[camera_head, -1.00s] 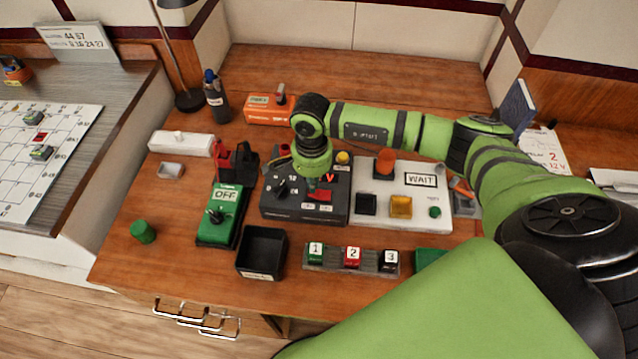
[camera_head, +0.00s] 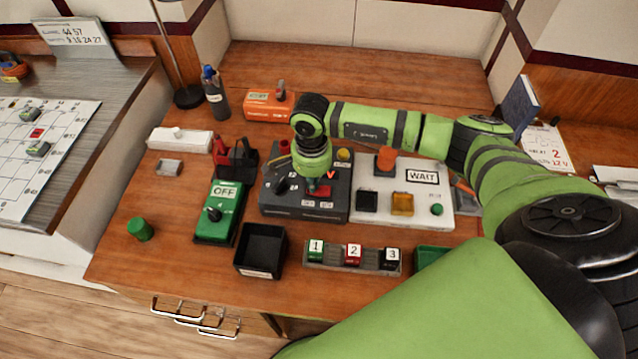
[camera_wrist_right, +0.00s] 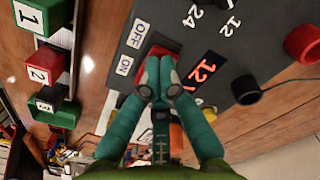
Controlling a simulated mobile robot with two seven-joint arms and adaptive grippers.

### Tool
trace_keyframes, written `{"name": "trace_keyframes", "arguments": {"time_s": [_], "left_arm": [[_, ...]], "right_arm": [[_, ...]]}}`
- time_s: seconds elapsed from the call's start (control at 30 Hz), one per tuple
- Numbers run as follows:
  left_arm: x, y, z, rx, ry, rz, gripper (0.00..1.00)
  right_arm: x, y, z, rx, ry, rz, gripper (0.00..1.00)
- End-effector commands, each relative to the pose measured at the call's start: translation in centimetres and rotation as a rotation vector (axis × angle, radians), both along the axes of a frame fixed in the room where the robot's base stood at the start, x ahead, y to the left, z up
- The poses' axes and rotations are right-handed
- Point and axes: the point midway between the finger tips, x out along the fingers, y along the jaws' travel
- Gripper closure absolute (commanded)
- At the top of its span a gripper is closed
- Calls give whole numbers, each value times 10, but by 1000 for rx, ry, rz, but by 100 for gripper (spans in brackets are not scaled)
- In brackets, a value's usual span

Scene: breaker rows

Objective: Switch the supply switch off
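The dark supply box (camera_head: 272,207) stands mid-desk. Its red switch (camera_wrist_right: 167,50) shows in the wrist view beside the white OFF label (camera_wrist_right: 135,33) and ON label (camera_wrist_right: 123,65). A lit red display (camera_wrist_right: 203,70) reads about 12. My right gripper (camera_wrist_right: 161,88) has its two fingertips together with nothing seen between them, right over the switch. The fingertips hide part of the switch, so its tilt and any contact are unclear. In the head view, my right gripper (camera_head: 318,183) points down at the supply's front. My left gripper is not in view.
A green box marked OFF (camera_head: 219,212) stands left of the supply. A white panel marked WAIT (camera_head: 432,205) is on its right. A black tray (camera_head: 260,252) and a rack with numbered blocks (camera_head: 340,264) lie in front. The desk's back strip is mostly clear.

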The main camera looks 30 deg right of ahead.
Motion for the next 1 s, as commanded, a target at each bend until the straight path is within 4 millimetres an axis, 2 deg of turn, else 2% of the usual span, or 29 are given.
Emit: {"name": "trace_keyframes", "arguments": {"time_s": [0.27,1.0], "left_arm": [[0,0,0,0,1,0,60],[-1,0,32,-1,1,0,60]], "right_arm": [[0,-1,0,-2,1,-1,100],[0,0,58,-1,0,-1,100]]}}
